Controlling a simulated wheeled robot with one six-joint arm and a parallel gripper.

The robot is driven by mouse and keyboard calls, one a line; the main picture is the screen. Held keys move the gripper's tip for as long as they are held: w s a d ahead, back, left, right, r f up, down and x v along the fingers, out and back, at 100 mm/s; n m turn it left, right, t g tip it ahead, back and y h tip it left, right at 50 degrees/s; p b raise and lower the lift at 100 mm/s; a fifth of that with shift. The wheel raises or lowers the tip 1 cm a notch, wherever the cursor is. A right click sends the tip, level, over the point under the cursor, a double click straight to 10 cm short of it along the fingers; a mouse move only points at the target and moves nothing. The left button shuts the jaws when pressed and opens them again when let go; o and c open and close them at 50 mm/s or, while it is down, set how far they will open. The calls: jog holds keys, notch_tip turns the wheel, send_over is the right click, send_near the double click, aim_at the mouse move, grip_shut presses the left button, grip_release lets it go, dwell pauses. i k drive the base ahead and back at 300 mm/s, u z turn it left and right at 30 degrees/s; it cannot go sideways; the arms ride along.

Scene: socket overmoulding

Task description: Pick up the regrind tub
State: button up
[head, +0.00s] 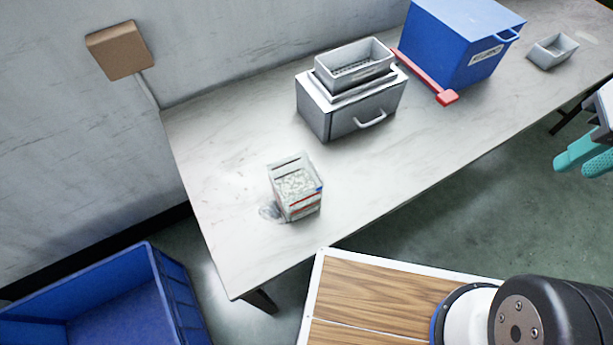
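A small clear tub (297,187) of whitish granules stands upright on the near left part of the bench. It has a red-and-white label low on its front, and I take it for the regrind tub, though no name is readable on it. My gripper (576,169) shows at the right edge with two teal fingers, partly cut off by the frame. The fingers look apart with nothing between them. It hangs over the floor beyond the bench's front edge, far to the right of the tub.
The bench (225,215) has free room around the tub. Behind it stands a grey machine (322,112) with a handle and hopper. Farther right are a red bar (425,75), a labelled blue box (447,45) and a small grey tray (552,50). A blue crate (172,290) stands lower left.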

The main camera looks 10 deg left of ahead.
aim_at(297, 185)
jog(key=u, duration=1.15)
